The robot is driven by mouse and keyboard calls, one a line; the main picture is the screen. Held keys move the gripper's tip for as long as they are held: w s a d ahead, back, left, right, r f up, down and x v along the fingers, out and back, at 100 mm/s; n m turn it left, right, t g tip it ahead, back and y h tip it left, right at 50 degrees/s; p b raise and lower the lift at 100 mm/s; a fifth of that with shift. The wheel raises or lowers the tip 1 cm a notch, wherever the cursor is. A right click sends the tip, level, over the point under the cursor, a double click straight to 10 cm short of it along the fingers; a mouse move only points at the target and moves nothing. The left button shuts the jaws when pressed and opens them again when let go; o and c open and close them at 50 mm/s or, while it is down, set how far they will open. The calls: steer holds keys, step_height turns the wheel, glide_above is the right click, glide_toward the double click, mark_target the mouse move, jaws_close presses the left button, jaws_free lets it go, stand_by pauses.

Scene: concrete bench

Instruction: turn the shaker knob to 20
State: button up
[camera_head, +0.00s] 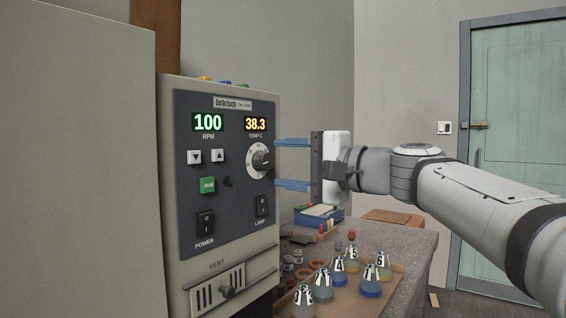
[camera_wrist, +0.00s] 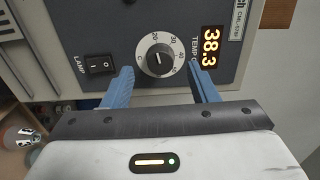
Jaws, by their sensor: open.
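The shaker knob (camera_head: 262,160) is a round dark dial with a light numbered ring, on the front panel of the shaker (camera_head: 222,190). In the wrist view the knob (camera_wrist: 158,58) lies between the finger tips, with 20, 30 and 40 legible around it. A small white mark shows on the knob, but I cannot read exactly where it points. My gripper (camera_head: 276,162) has two blue fingers, spread one above the other in front of the panel. It also shows in the wrist view (camera_wrist: 160,68), open, its fingers on either side of the knob, apart from it.
The temperature display (camera_head: 255,124) reads 38.3 and the RPM display (camera_head: 208,122) reads 100. The lamp switch (camera_head: 262,205) sits below the knob. Several numbered flasks (camera_head: 322,287) stand on the bench at lower right. A blue box (camera_head: 318,216) stands behind them.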

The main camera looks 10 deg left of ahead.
steer(key=shift+v, duration=2)
